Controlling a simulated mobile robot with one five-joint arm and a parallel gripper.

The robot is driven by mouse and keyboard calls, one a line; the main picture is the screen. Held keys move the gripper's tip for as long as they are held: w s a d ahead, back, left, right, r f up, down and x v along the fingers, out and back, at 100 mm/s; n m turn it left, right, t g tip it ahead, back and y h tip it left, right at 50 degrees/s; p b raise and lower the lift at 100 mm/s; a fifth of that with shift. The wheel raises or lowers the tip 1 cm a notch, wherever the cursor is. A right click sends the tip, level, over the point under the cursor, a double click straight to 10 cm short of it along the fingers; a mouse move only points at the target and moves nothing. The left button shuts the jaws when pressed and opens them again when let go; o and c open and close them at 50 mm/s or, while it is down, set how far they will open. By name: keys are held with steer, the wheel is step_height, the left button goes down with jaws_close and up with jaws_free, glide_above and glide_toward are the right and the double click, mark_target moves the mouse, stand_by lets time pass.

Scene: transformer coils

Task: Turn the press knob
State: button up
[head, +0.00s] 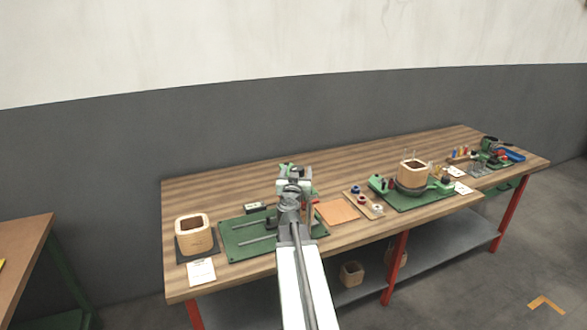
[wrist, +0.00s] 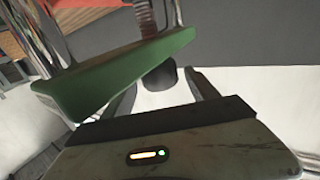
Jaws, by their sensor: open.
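The green press (head: 308,184) stands on the green plate (head: 240,234) on the workbench, partly hidden behind my arm. Its knob cannot be made out in the head view. In the wrist view, a green press bar (wrist: 120,75) with shiny metal columns fills the upper left. A dark rounded piece that looks like the knob (wrist: 158,77) shows beside the bar's right end. My gripper (wrist: 164,85) is open, with one dark finger on each side of this piece. I cannot tell whether the fingers touch it. The left finger is close to the green bar.
On the workbench (head: 335,160), a wooden coil block (head: 194,240) stands left of the plate. An orange sheet (head: 338,211), a spool board (head: 362,204) and a green winding fixture (head: 412,195) lie to the right. The bench's back strip is clear.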

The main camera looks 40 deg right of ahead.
steer(key=shift+x, duration=1.15)
steer(key=c, duration=1.4)
steer(key=shift+o, duration=0.2)
steer(key=shift+s, duration=0.1)
